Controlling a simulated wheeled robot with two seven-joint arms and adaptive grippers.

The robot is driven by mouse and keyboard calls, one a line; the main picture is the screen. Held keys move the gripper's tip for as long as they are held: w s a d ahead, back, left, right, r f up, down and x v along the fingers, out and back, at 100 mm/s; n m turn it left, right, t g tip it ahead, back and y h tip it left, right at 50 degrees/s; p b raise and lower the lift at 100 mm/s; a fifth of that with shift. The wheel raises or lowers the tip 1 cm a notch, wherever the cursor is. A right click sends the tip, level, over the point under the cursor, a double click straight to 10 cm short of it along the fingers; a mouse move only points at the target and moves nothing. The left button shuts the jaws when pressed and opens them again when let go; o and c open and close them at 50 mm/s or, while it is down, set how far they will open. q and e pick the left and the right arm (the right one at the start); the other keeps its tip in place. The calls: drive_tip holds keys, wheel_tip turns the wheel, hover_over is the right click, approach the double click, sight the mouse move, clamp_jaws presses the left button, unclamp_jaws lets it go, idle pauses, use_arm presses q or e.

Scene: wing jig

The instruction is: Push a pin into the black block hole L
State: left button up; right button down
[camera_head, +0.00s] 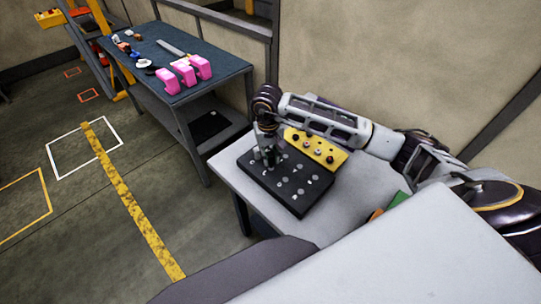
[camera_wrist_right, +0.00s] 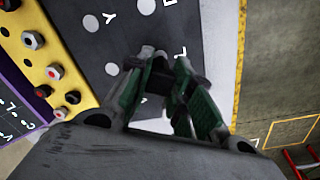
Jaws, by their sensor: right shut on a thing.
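The black block (camera_head: 272,196) lies on the light table, with white round marks and letters on its top. In the right wrist view the black block (camera_wrist_right: 82,45) shows letters such as Y beside the white circles. My right gripper (camera_head: 267,156) is low over the block's far left part. In the wrist view its green-padded fingers (camera_wrist_right: 168,72) are closed in on a thing, likely a grey pin, mostly hidden between them. I cannot tell whether it is in a hole, and hole L is not clearly readable. My left gripper is not in view.
A yellow block (camera_head: 328,155) with several red, black and white-topped pins stands behind the black block; it also shows in the wrist view (camera_wrist_right: 28,70). A dark workbench (camera_head: 150,50) with pink parts (camera_head: 168,82) is farther off. Green and orange items lie right on the table.

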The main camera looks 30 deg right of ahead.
drive_tip(key=shift+f+b, duration=1.3)
drive_tip(key=shift+f, duration=0.1)
idle(0.5)
drive_tip(key=c, duration=1.2)
unclamp_jaws()
drive_tip(key=shift+r, duration=0.2)
drive_tip(key=shift+a+r, duration=0.15)
drive_tip(key=shift+r, duration=2.8)
drive_tip(key=shift+a+r, duration=0.1)
drive_tip(key=shift+r, duration=2.8)
wheel_tip(320, 180, up, 7)
drive_tip(key=p, duration=0.2)
drive_tip(key=shift+p, duration=0.35)
